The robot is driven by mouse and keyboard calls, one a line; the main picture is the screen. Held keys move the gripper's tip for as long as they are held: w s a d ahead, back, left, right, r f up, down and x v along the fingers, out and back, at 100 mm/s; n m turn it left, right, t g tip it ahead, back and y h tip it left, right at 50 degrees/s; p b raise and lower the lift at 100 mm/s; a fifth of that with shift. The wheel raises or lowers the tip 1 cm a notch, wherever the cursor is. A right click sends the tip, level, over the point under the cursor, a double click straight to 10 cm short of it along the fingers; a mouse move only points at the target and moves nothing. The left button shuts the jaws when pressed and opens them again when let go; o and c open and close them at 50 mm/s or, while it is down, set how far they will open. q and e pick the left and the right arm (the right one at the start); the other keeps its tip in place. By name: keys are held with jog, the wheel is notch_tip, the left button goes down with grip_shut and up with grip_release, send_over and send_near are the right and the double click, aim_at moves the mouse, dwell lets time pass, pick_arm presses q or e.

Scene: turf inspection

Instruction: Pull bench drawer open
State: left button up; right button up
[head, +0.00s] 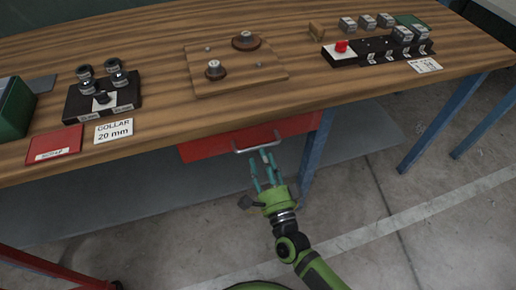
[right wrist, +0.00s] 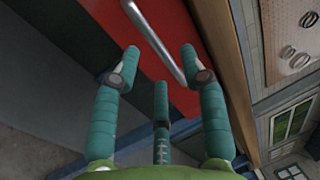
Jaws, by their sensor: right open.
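The red bench drawer (head: 215,146) sits under the front edge of the wooden bench top and looks shut. Its silver bar handle (head: 258,144) is on the front face. My right gripper (head: 264,165) is open just in front of and below the handle. In the right wrist view the teal fingers (right wrist: 160,75) are spread, with the handle (right wrist: 155,40) running between the fingertips and the red drawer front (right wrist: 180,75) behind it. The fingers are not closed on the handle, and I cannot tell whether any touches it. My left gripper is not in view.
The wooden bench (head: 150,60) holds a black fixture with collars (head: 102,95), a wooden board with two knobs (head: 235,70), a red card (head: 55,145) and a block with a red button (head: 341,50). A blue bench leg (head: 315,150) stands right of the drawer. The floor in front is clear.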

aim_at(259, 147)
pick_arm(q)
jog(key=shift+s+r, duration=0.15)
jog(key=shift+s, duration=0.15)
pick_arm(e)
jog(key=shift+x, duration=2.25)
jog(key=shift+d, duration=0.1)
grip_shut()
jog(key=shift+s, duration=0.15)
